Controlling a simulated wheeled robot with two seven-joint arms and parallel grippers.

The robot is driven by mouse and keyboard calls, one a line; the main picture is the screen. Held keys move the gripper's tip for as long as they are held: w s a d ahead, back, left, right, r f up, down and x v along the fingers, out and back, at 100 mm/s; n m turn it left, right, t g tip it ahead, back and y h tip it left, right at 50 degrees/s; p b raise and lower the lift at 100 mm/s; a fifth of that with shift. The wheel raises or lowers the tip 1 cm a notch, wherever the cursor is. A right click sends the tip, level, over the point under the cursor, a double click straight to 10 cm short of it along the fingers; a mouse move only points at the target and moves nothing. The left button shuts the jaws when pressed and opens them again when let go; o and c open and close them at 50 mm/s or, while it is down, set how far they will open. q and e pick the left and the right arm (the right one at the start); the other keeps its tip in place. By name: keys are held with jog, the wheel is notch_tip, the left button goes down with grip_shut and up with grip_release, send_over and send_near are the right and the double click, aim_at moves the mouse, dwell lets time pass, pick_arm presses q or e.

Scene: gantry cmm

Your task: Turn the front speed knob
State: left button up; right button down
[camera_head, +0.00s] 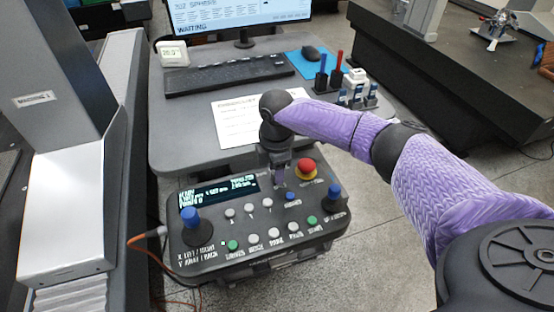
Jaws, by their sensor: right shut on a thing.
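The dark control panel (213,228) stands in front of the desk, with a small lit display (219,191) at its upper left. My right gripper (279,182) points down onto the upper middle of the panel, between the display and the red emergency stop button (306,168). Its fingers are shut on the front speed knob, which they mostly hide. I cannot make out the knob's pointer or its setting. My left gripper is not in view.
Blue-topped joysticks (190,217) (333,193) stand at both ends of the panel. Several white and green buttons (233,245) line its front. Behind are a paper sheet (232,124), keyboard (228,76) and monitor. A machine column (76,175) rises at left.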

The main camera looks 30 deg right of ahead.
jog(key=m+p, duration=0.3)
jog(key=shift+r, duration=0.2)
jog(key=shift+f+m+p, duration=0.15)
jog(key=shift+m+p, duration=1.3)
jog(key=shift+m, duration=0.65)
jog(key=shift+c, duration=1.6)
grip_release()
notch_tip(320, 180, up, 10)
jog(key=p, duration=0.1)
jog(key=shift+p, duration=0.35)
